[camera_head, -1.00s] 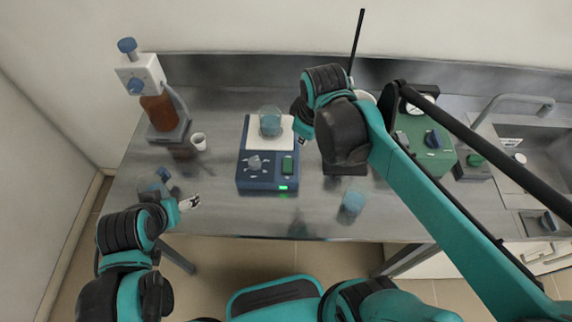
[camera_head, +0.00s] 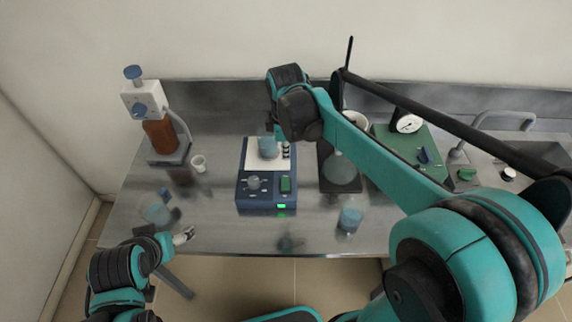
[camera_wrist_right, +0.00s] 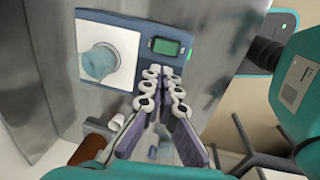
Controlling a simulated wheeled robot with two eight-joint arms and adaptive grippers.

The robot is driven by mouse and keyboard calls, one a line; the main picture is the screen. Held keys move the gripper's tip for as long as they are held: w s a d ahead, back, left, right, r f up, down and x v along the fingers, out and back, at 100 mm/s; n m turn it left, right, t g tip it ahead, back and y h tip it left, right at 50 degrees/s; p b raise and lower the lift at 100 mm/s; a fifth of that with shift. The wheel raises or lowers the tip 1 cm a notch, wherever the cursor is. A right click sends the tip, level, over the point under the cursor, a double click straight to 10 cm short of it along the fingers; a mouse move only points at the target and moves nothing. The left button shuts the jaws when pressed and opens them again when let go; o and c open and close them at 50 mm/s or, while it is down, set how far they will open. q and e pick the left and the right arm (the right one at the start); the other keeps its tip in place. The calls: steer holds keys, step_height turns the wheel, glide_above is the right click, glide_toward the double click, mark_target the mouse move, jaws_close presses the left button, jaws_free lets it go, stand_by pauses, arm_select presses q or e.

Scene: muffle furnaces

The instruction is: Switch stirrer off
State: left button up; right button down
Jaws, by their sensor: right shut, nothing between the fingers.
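The stirrer (camera_head: 264,206) is a blue box with a white top plate, standing on the metal bench. A beaker of blue liquid (camera_head: 267,147) is on its plate. Its front panel has a grey knob (camera_head: 254,183), a green switch (camera_head: 286,184) and a lit green light (camera_head: 282,206). In the right wrist view, the green switch (camera_wrist_right: 166,47) lies just beyond the fingertips; the knob is hidden. My right gripper (camera_head: 286,151) is shut and empty above the plate's right side; its fingertips also show in the wrist view (camera_wrist_right: 162,74). My left gripper (camera_head: 184,236) is near the bench's front-left edge.
A brown bottle with a dispenser (camera_head: 159,133) and a small white cup (camera_head: 198,163) stand left. A flask (camera_head: 340,172), a blue beaker (camera_head: 350,218) and a green box with a dial (camera_head: 407,150) are right. A sink is far right.

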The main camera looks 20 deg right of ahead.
mark_target(286, 180)
steer(key=f+b, duration=0.1)
steer(key=f, duration=0.3)
steer(key=w+f+b, duration=0.1)
steer(key=f+b, duration=0.1)
steer(key=f, duration=0.2)
steer(key=w+f+b, duration=0.1)
steer(key=f+b, duration=0.1)
steer(key=f, duration=0.3)
steer(key=shift+d, duration=0.25)
steer(key=shift+f, duration=0.1)
steer(key=shift+s, duration=0.1)
steer(key=shift+w+f+g, duration=0.2)
steer(key=shift+f+g, duration=0.1)
steer(key=shift+g, duration=0.2)
steer(key=shift+s, duration=0.2)
